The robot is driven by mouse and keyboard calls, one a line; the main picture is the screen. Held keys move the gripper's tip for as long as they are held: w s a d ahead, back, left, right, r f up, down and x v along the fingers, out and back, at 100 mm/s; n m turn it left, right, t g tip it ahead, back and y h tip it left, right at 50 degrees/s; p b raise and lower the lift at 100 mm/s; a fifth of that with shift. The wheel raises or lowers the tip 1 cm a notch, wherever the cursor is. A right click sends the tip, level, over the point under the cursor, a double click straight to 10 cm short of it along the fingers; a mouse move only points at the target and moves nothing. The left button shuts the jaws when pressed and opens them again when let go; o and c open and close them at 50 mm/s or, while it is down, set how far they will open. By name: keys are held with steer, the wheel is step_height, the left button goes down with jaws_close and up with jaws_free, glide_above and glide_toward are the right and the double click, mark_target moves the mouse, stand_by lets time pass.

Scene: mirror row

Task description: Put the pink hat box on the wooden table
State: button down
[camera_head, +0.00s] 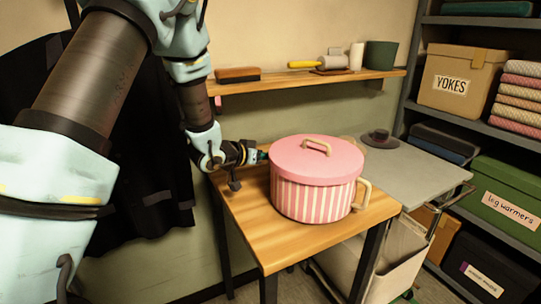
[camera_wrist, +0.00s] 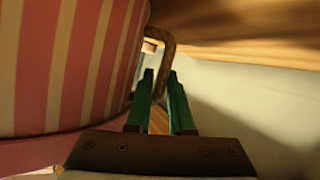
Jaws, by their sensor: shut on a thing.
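The pink hat box (camera_head: 312,200) has pink and cream stripes, a pink lid with a tan handle on top, and a tan side handle. It is upright at the wooden table (camera_head: 245,215), over the top's middle; whether its base fully rests there I cannot tell. My gripper (camera_head: 263,156) is at the box's left side. In the wrist view my gripper (camera_wrist: 162,100) has its green fingers shut on the box's other side handle (camera_wrist: 163,45), beside the striped wall (camera_wrist: 65,65). In the head view that handle is hidden.
A grey-topped cart (camera_head: 400,165) with a dark hat (camera_head: 380,139) stands right of the table. A wall shelf (camera_head: 310,80) with brushes and a green pot (camera_head: 381,55) hangs above. Shelving with boxes (camera_head: 508,200) is at the right. Bare table top shows in front of the box.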

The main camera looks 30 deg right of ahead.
steer(key=shift+f+b, duration=0.4)
steer(key=shift+f, duration=0.05)
stand_by(0.5)
steer(key=c, duration=0.7)
jaws_free()
steer(key=shift+f, duration=0.1)
steer(key=shift+a, duration=0.1)
steer(key=b+v, duration=0.2)
steer(key=v, duration=0.9)
steer(key=w+a+f+n+t+y, duration=0.1)
steer(key=w+a+n+t+y, duration=0.2)
steer(key=a, duration=0.7)
steer(key=w+a+f+n+t+y, duration=0.1)
steer(key=w+a+n+y, duration=0.25)
steer(key=a+y, duration=0.4)
steer(key=s+a+n+g, duration=0.1)
steer(key=s+a+g, duration=0.1)
steer(key=s+a, duration=0.2)
steer(key=s+a+n+g+y, duration=0.1)
steer(key=s+a+n+g, duration=0.1)
steer(key=s+a, duration=0.3)
steer(key=s+a+n+g+y, duration=0.1)
steer(key=s+a+n+g, duration=0.1)
steer(key=s+a, duration=0.2)
steer(key=shift+s+a+f+y, duration=0.15)
steer(key=shift+s+a, duration=0.05)
steer(key=shift+a, duration=0.75)
steer(key=shift+s+a+f+y, duration=0.1)
steer(key=shift+s+a+f, duration=0.05)
steer(key=shift+a, duration=0.75)
